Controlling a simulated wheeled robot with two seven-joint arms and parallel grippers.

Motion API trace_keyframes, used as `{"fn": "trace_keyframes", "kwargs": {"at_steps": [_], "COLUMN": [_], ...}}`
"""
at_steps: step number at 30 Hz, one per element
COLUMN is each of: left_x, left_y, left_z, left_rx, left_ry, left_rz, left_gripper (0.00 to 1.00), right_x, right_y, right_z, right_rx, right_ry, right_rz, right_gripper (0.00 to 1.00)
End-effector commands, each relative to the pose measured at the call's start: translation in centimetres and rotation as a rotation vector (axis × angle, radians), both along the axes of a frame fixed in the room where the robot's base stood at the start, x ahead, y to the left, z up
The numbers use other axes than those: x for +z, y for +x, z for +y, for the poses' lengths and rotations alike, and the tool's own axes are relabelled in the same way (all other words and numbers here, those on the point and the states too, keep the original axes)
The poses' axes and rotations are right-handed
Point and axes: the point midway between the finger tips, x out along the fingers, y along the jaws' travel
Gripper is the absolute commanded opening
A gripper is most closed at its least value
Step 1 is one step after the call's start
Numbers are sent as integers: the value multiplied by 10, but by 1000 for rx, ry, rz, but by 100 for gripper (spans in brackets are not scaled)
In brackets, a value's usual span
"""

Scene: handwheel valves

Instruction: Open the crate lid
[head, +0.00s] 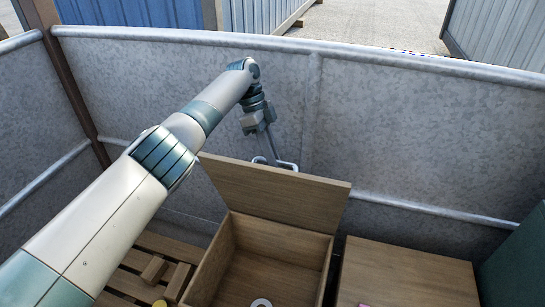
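The wooden crate (212,262) stands at the bottom centre, its inside showing. Its lid (275,192) is raised and stands tilted up at the crate's far edge. My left gripper (272,152) reaches down behind the lid's upper edge, at the lid's far side. A pale metal bar, looking like a handle (287,165), shows just above that edge beside the fingers. The lid hides the fingertips, so I cannot tell if they touch or grip it. My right gripper is not in view.
A pale ring (261,302) lies in the crate. A wooden box top (405,275) is close on the right, with a dark green panel (520,262) beyond. Wooden slats with loose blocks (154,269) lie at left. A grey metal wall (400,135) runs behind.

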Motion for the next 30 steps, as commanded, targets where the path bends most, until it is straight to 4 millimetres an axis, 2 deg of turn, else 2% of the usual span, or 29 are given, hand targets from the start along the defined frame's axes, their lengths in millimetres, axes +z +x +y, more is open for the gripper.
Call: {"fn": "trace_keyframes", "kwargs": {"at_steps": [1, 2, 3, 14, 20, 24, 30], "left_x": [-9, -9, -8, -1, 14, 33, 51], "left_y": [-1, -1, -1, 0, 0, 1, -15], "left_z": [4, 4, 4, 1, 1, 2, -22], "left_rx": [8, 7, 6, 2, 2, 4, 0], "left_ry": [10, 10, 9, 2, 2, 5, 2], "left_rz": [6, 6, 6, 2, 2, 3, 3], "left_gripper": [23, 30, 33, 33, 33, 33, 33], "right_x": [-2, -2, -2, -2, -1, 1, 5], "right_y": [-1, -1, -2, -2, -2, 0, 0], "right_z": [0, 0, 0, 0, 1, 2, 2], "right_rx": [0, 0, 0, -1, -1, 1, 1], "right_ry": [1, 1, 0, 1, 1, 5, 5], "right_rz": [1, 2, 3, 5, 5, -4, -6], "right_gripper": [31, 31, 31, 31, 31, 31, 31]}}
